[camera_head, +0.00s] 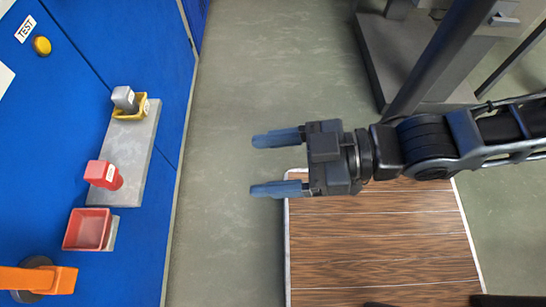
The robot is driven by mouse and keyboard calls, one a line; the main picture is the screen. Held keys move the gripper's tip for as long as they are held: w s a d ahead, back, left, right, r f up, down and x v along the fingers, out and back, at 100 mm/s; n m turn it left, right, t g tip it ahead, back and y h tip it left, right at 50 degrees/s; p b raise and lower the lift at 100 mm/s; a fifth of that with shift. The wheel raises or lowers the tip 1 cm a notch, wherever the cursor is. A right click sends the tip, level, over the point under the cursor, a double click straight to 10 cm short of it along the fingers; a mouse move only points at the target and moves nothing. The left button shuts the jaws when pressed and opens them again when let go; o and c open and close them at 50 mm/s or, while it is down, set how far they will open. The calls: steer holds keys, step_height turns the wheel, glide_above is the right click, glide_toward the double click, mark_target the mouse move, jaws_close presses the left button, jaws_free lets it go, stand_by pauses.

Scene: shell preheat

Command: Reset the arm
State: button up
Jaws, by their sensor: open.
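My gripper (277,163) shows in the head view, right of the middle, with its two blue fingers pointing left. The fingers are apart and nothing is between them. The arm comes in from the right edge. The wrist and the finger bases hide part of the surface below.
On the blue panel (90,178) at the left are a grey plate (131,157), a grey block (124,98) in a yellow holder (133,113), a red block (101,173), a red tray (86,230) and an orange handle (40,279). Grey floor (230,230) lies between panel and wood-patterned surface (380,250).

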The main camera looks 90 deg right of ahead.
steer(key=shift+s, duration=0.15)
step_height(320, 180, up, 10)
steer(key=p, duration=1)
steer(key=shift+r, duration=0.15)
steer(key=shift+c, duration=0.3)
